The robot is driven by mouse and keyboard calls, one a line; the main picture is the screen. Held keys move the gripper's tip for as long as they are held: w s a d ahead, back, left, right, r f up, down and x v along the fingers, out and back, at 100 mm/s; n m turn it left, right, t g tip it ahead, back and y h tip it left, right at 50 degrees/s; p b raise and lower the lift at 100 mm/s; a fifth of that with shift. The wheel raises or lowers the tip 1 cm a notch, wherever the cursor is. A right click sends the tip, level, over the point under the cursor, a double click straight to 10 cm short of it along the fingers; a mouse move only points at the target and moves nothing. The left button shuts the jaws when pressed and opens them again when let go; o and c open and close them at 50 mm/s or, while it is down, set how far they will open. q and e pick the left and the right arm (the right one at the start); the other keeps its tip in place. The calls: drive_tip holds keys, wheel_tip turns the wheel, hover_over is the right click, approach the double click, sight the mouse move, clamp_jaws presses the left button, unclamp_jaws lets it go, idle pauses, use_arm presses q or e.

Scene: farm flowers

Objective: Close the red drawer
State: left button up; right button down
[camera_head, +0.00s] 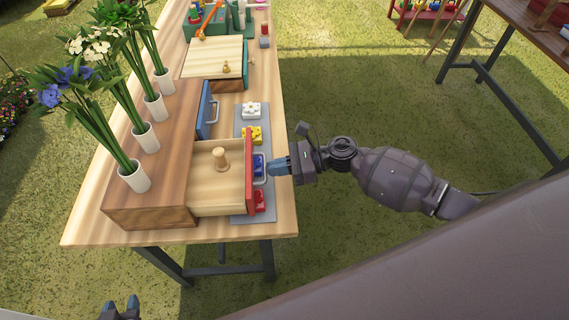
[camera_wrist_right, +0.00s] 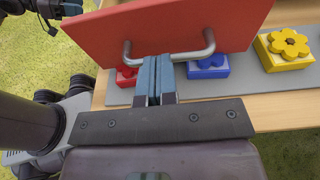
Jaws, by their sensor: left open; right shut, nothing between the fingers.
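The red drawer (camera_head: 249,172) is pulled out of the wooden cabinet (camera_head: 150,213), its tray open and holding a wooden peg (camera_head: 220,159). Its red front (camera_wrist_right: 170,32) fills the upper wrist view, with a silver bar handle (camera_wrist_right: 203,52). My right gripper (camera_head: 274,167) is shut and empty, outside the drawer front. In the wrist view its fingertips (camera_wrist_right: 155,60) overlap the middle of the handle; I cannot tell whether they touch it. My left gripper (camera_head: 121,306) is open and empty at the bottom left, away from the cabinet.
A blue drawer front (camera_head: 204,109) stands out beyond the red one. Red, blue, yellow and white blocks sit on a grey strip (camera_head: 239,213) beside and under the drawer. Flower vases (camera_head: 134,177) line the cabinet top. Grass lies open to the right of the table.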

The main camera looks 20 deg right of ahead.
sight(223, 182)
drive_tip(key=shift+a, duration=0.15)
drive_tip(key=r+x, duration=0.1)
drive_tip(key=x, duration=0.3)
drive_tip(key=b+x, duration=0.1)
drive_tip(key=x, duration=0.3)
drive_tip(key=r+b+x, duration=0.1)
drive_tip(key=x, duration=0.3)
drive_tip(key=shift+w+a+r, duration=0.3)
drive_tip(key=shift+w+a, duration=0.05)
drive_tip(key=shift+a, duration=0.3)
drive_tip(key=shift+a+r, duration=0.1)
drive_tip(key=shift+a, duration=0.05)
